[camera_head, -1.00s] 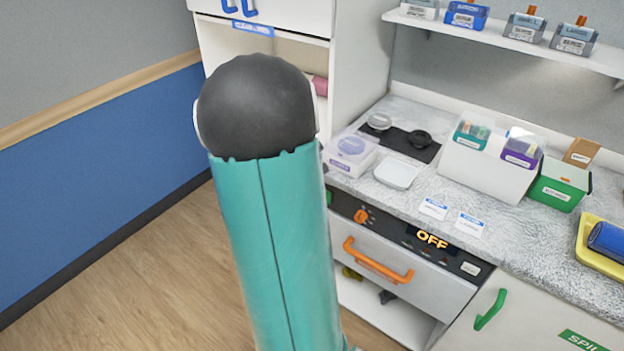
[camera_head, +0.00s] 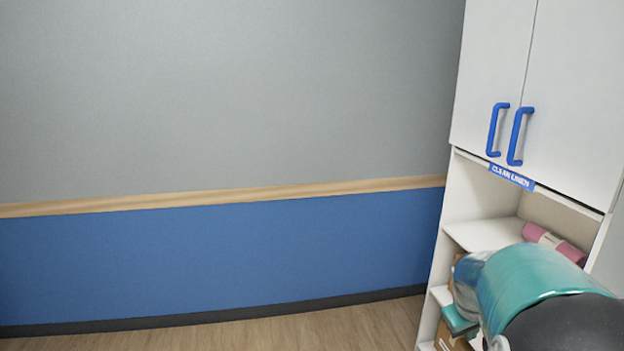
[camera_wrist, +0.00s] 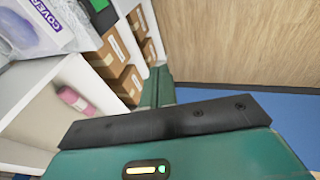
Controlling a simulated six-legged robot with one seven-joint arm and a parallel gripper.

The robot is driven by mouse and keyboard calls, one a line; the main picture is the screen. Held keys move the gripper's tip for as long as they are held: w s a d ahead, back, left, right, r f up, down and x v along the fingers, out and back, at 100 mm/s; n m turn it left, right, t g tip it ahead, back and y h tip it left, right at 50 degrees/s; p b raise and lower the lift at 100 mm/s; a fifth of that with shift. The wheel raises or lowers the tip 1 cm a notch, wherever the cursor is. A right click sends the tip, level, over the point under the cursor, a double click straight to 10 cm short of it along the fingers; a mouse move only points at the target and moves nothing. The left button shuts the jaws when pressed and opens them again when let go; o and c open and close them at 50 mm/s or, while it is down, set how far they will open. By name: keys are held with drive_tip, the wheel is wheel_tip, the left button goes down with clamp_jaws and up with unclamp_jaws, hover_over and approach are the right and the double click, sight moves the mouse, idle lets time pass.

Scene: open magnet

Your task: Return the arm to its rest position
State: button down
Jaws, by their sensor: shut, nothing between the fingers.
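My arm shows at the lower right of the head view, a teal link with a dark rounded joint, in front of the linen cabinet's lower shelves. My gripper (camera_wrist: 157,76) is in the wrist view, with its teal body and black bar across the bottom. Its two teal fingers lie close together beyond the bar, shut and empty. The fingers point toward the shelves and the wood floor. The gripper does not show clearly in the head view.
A white cabinet (camera_head: 560,85) with blue handles stands at the right, a pink roll (camera_head: 555,243) on its open shelf. Cardboard boxes (camera_wrist: 128,84) and a "COVERS" pack (camera_wrist: 45,22) show in the wrist view. The grey and blue wall (camera_head: 220,255) and floor (camera_head: 330,328) are clear at left.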

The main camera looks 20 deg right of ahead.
drive_tip(key=s+a+r+t+y, duration=0.1)
drive_tip(key=s+a+r, duration=0.1)
drive_tip(key=a, duration=0.9)
drive_tip(key=s+a+r+n+t+y, duration=0.1)
drive_tip(key=s+a+r, duration=0.1)
drive_tip(key=a, duration=0.9)
drive_tip(key=s+a+r+t+y, duration=0.1)
drive_tip(key=a+r, duration=0.3)
drive_tip(key=a, duration=0.8)
drive_tip(key=shift+s+r+n+t+y, duration=0.3)
drive_tip(key=shift+s+n+t+y, duration=0.1)
drive_tip(key=shift+t+y, duration=0.1)
drive_tip(key=shift+a, duration=0.1)
